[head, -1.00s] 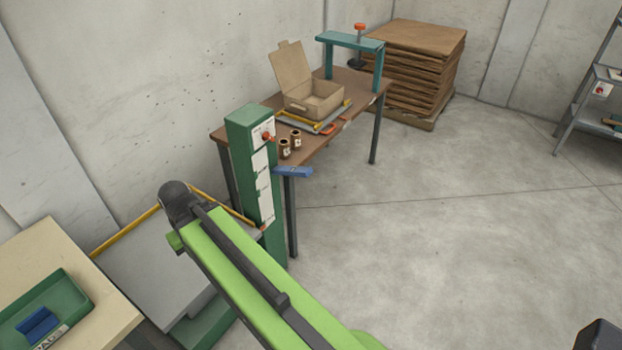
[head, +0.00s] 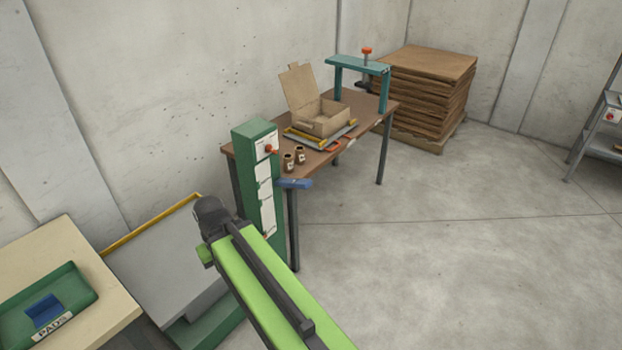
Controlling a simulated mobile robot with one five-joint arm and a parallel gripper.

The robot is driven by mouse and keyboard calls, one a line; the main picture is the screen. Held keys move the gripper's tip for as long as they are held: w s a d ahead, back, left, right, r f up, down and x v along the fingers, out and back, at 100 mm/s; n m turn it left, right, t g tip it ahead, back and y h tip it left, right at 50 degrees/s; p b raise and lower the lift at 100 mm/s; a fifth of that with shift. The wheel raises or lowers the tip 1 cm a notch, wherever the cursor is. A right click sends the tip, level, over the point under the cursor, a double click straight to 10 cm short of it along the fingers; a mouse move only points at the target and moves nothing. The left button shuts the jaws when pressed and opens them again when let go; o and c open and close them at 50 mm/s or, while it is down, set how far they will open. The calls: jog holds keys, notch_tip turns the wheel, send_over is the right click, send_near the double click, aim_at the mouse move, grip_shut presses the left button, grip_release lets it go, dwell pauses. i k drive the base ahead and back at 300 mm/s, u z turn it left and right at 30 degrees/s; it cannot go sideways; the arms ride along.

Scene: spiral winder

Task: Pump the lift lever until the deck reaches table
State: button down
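The lift's green column (head: 252,150) stands upright left of the brown table. Its front bears white labels and a small orange-red knob (head: 271,148); whether this belongs to the lift lever I cannot tell. The grey deck (head: 165,262) with a yellow edge strip lies behind my arm, lower than the brown table top (head: 327,160). A green base shows beneath the deck. My green arm with its black joint crosses in front of the deck and the column's lower part. My gripper is not visible, and no lever handle can be made out clearly.
A cream bench (head: 100,317) with a green pads tray stands at left. Stacked brown sheets (head: 424,88) stand behind.

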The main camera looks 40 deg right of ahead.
aim_at(305, 184)
jog(key=z, duration=0.05)
jog(key=i, duration=0.9)
jog(key=u, duration=0.1)
